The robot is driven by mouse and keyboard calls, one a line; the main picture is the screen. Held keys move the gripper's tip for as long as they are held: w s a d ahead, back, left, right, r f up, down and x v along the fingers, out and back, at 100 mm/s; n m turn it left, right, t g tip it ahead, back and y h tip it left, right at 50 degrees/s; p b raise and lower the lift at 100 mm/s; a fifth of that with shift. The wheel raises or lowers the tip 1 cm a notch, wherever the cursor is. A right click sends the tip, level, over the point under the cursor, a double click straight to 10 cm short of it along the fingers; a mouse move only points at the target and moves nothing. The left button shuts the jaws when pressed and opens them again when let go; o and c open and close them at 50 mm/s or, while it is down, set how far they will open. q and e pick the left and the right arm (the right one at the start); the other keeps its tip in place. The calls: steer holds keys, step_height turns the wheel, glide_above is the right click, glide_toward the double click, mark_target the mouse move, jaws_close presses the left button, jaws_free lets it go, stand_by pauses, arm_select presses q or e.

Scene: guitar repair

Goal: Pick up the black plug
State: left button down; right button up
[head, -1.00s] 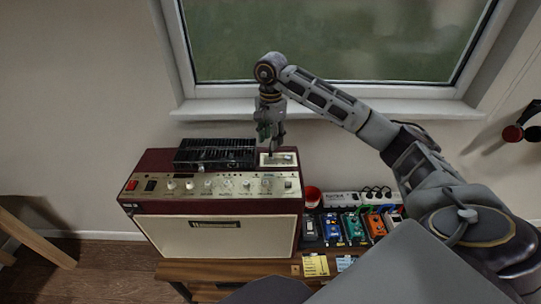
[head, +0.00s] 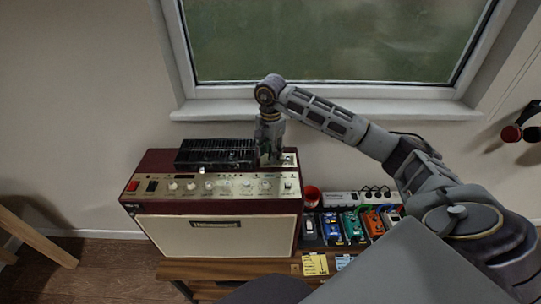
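My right gripper (head: 270,152) points down at the top right of the dark red amplifier (head: 160,162), over a small pale plate (head: 290,158). Its fingertips are small and dark here, and I cannot tell whether they are open or shut or touching anything. I cannot make out the black plug for certain; it may be hidden by the gripper or too small to tell. My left gripper is out of view.
A black vented unit (head: 214,152) lies on the amplifier just left of the gripper. To the right are a red cup (head: 312,196), a power strip (head: 345,198) with plugs in it, and several effect pedals (head: 352,228). The window sill (head: 215,115) runs behind.

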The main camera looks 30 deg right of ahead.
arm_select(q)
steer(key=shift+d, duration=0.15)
arm_select(e)
jaws_close()
stand_by(0.4)
steer(key=shift+r, duration=0.15)
